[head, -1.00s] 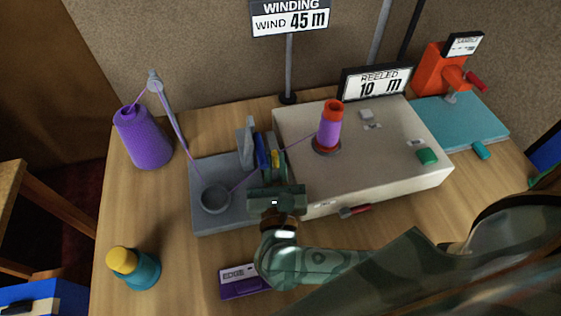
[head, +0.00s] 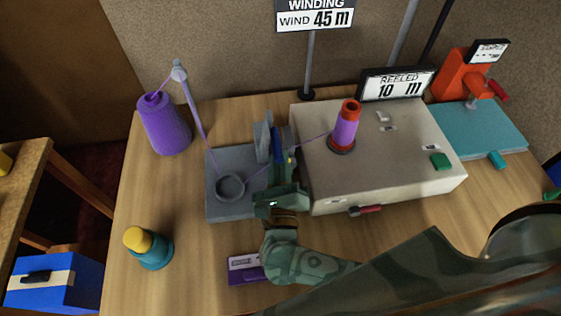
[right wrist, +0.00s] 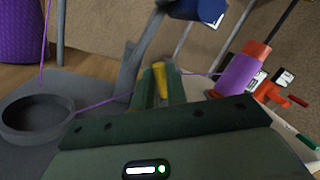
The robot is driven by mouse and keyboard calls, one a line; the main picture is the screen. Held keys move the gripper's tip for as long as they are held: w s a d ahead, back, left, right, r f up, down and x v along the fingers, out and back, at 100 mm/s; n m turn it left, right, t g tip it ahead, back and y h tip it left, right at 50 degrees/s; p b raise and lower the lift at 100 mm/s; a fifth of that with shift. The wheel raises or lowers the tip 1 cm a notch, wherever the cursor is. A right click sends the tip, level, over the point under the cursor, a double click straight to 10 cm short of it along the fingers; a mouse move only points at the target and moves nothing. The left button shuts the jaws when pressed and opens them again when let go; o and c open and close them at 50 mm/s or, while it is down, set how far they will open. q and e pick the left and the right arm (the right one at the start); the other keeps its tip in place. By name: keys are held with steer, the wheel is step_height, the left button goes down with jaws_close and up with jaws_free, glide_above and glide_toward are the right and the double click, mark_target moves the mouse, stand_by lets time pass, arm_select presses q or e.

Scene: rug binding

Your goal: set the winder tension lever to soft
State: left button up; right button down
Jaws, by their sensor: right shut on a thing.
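The winder is a cream box (head: 400,160) with a purple reel on an orange core (head: 346,125). Left of it, a grey tension base (head: 225,207) carries a ring (head: 230,187), a grey upright (head: 262,138) and a blue part (head: 279,147). My right gripper (head: 283,165) is over the base's right side. In the right wrist view, its fingers (right wrist: 160,88) are shut on a yellow lever (right wrist: 160,80). The blue part (right wrist: 200,10) shows above. The lever is hidden behind the gripper in the head view, and I cannot read its setting. My left gripper is not in view.
Purple thread runs from the cone (head: 165,125) over a guide arm (head: 190,100), through the base to the reel. A yellow-and-teal object (head: 148,248) and a purple box (head: 243,268) are at the front. A red-handled lever (head: 366,210) is on the winder's front.

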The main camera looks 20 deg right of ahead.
steer(key=shift+f, duration=0.15)
steer(key=c, duration=1.4)
jaws_free()
steer(key=v, duration=0.7)
steer(key=shift+s+a, duration=0.2)
steer(key=shift+s, duration=0.05)
